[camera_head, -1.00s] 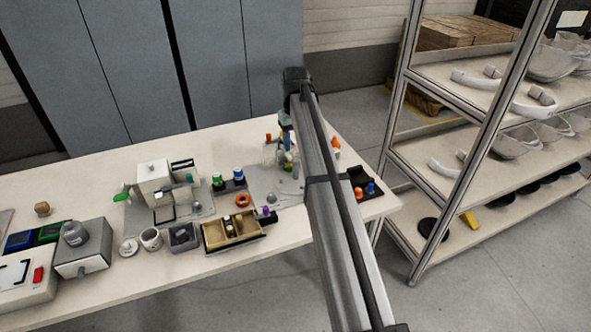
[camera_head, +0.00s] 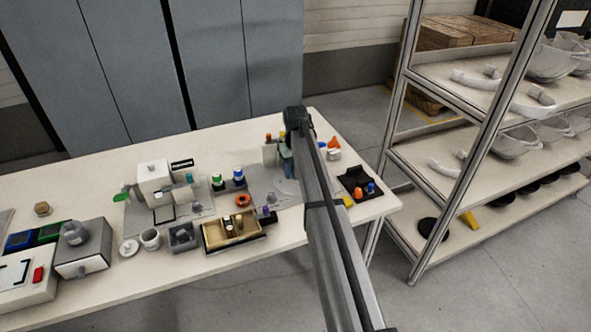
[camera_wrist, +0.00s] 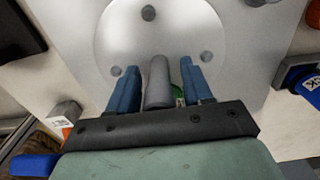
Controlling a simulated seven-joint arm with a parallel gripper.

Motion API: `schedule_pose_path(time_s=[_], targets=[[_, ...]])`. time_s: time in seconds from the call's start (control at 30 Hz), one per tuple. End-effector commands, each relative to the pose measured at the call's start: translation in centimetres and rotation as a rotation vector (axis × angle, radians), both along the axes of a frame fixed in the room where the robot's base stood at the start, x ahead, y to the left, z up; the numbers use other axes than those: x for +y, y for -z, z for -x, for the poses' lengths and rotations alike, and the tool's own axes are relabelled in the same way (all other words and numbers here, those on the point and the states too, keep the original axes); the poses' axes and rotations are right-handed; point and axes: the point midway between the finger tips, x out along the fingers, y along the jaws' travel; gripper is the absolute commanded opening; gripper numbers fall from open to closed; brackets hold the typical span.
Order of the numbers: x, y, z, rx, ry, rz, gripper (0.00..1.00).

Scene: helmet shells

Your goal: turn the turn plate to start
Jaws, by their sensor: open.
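The turn plate (camera_wrist: 165,35) is a round, pale silver disc set in a grey square base (camera_wrist: 240,60), with small dark round studs on it. A grey upright post (camera_wrist: 158,82) stands between the two blue fingers of my gripper (camera_wrist: 160,68). The fingers are open, one on each side of the post, with gaps showing. In the camera_head view the plate (camera_head: 287,187) is partly hidden by my arm, and my gripper (camera_head: 286,166) is low over it. I cannot tell any start mark on the plate.
A black tray (camera_head: 352,178) with orange and blue pieces lies to the right. A wooden box (camera_head: 218,240), an orange ring (camera_head: 243,200) and blue- and green-capped bottles stand to the left. A metal shelf rack (camera_head: 410,130) stands beyond the table's right end.

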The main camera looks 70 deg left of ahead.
Motion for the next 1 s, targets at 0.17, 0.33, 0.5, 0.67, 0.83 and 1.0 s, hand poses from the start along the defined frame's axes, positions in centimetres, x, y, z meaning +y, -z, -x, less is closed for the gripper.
schedule_pose_path(time_s=[0.17, 0.33, 0.5, 0.67, 0.83, 1.0], targets=[[0.00, -0.01, 0.00, 0.000, 0.000, 0.000, 0.50], [0.00, -0.02, 0.00, 0.000, 0.000, 0.000, 0.34], [0.00, -0.03, 0.00, 0.000, 0.000, 0.000, 0.17], [0.00, -0.04, 0.00, 0.000, 0.000, 0.000, 0.02], [0.00, -0.04, 0.00, 0.000, 0.000, 0.000, 0.00], [0.00, -0.04, 0.01, 0.000, 0.000, 0.000, 0.00]])
